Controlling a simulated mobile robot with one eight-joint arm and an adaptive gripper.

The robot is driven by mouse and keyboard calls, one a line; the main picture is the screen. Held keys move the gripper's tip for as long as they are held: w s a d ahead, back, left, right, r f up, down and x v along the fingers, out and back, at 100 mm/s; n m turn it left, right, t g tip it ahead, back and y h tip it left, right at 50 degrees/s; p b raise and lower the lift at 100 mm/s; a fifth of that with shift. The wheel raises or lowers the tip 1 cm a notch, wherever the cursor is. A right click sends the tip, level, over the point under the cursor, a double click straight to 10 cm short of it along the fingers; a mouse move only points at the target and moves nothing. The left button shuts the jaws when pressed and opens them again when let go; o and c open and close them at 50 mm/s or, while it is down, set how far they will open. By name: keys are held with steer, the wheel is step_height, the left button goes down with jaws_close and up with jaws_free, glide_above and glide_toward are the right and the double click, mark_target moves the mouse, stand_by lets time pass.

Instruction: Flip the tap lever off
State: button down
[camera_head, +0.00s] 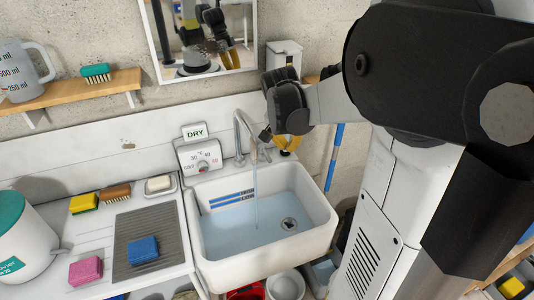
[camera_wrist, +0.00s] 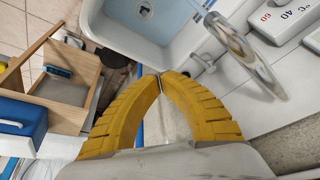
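The chrome tap (camera_head: 240,133) stands behind the white sink (camera_head: 325,222), and a stream of water (camera_head: 256,200) runs from its spout into the basin. In the wrist view the tap (camera_wrist: 262,72) arches at the right. A small chrome piece (camera_wrist: 203,62) beside its base looks like the lever, but I cannot tell its exact position. My gripper (camera_head: 288,148) is just right of the tap in the head view. In the wrist view its yellow fingers (camera_wrist: 160,79) meet at the tips with nothing between them, apart from the tap.
A dial box (camera_head: 200,156) and a DRY sign (camera_head: 194,132) are left of the tap. A mirror (camera_head: 202,40) hangs above. Sponges, including a blue one (camera_head: 143,250), lie on the left counter. A wooden unit (camera_wrist: 60,105) stands at left in the wrist view.

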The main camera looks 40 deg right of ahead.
steer(key=s+a+r+n+t, duration=0.1)
steer(key=a+r+n, duration=0.2)
steer(key=a, duration=0.6)
steer(key=shift+s+a+r+n+t+y, duration=0.25)
steer(key=shift+s+a+n+t+y, duration=0.05)
steer(key=shift+n+y, duration=0.1)
